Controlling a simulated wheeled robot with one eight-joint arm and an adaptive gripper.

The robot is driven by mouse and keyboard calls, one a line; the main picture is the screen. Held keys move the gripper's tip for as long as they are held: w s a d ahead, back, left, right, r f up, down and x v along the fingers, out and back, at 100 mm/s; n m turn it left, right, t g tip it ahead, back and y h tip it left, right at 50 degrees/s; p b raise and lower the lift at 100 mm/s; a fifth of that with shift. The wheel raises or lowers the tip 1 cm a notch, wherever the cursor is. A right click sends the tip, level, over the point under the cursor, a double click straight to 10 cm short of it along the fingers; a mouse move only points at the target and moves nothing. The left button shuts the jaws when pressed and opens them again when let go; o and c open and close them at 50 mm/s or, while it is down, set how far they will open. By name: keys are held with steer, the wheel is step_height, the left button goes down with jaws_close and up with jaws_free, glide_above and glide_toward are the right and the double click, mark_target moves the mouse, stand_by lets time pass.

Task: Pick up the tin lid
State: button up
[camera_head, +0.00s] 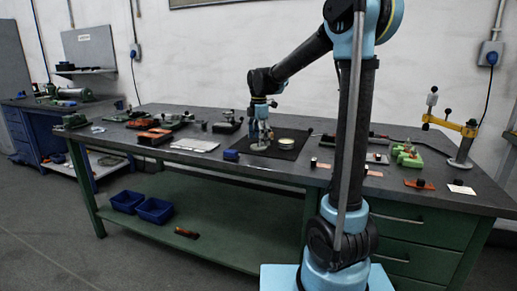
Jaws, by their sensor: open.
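My gripper (263,139) points down over a black mat (297,152) on the workbench. It is open, with its fingertips low, close to a small flat pale disc (259,148), which looks like the tin lid. The fingers cover part of the disc, and I cannot tell whether they touch it. A round cream-yellow tin-like thing (286,142) lies on the mat just right of the gripper, apart from it.
A grey plate (194,145) and orange-red tools (154,137) lie further left. Green parts (407,156) and a yellow-armed stand (461,147) are at the right. Blue bins (154,210) sit on the shelf below.

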steer(key=shift+f, duration=0.85)
steer(key=c, duration=1)
steer(key=shift+r, duration=0.1)
